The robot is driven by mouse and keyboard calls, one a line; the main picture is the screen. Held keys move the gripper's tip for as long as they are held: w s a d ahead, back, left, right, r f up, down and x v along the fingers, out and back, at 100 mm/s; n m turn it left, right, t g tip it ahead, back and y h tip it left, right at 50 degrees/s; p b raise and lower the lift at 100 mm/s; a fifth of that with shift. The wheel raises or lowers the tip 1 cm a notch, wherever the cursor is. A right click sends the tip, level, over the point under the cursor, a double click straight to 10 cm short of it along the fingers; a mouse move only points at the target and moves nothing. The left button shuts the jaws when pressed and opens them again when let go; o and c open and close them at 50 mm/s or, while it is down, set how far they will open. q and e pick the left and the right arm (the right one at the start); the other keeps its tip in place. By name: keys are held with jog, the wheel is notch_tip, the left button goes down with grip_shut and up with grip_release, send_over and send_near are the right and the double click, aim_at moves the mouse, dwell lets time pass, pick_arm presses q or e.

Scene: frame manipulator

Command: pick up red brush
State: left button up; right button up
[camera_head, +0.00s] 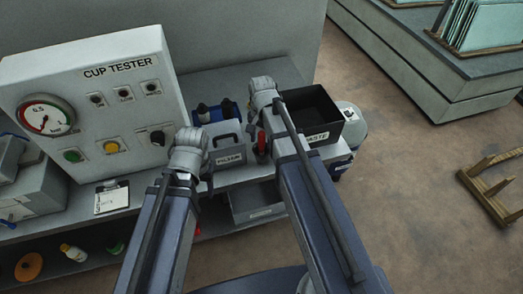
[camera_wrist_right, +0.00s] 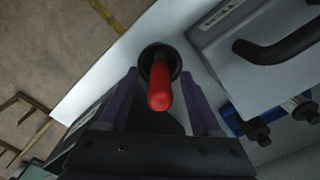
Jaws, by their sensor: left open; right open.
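The red brush (camera_wrist_right: 160,88) stands in a dark round holder (camera_wrist_right: 150,60) in the right wrist view, with its red handle toward the camera. In the head view a bit of its red handle (camera_head: 261,144) shows between the grey case and my right arm. My right gripper (camera_wrist_right: 160,76) is open. Its two fingers lie on either side of the red handle in the picture, with gaps on both sides; I see no grip on it.
A grey case (camera_head: 229,153) with a dark handle stands left of the brush. A black waste bin (camera_head: 318,112) stands to the right. The cup tester panel (camera_head: 105,100) stands at the left, with a clipboard (camera_head: 112,198) before it. Open floor (camera_head: 420,200) lies at the right.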

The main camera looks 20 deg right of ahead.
jog(key=shift+f, duration=0.15)
grip_shut()
dwell(0.4)
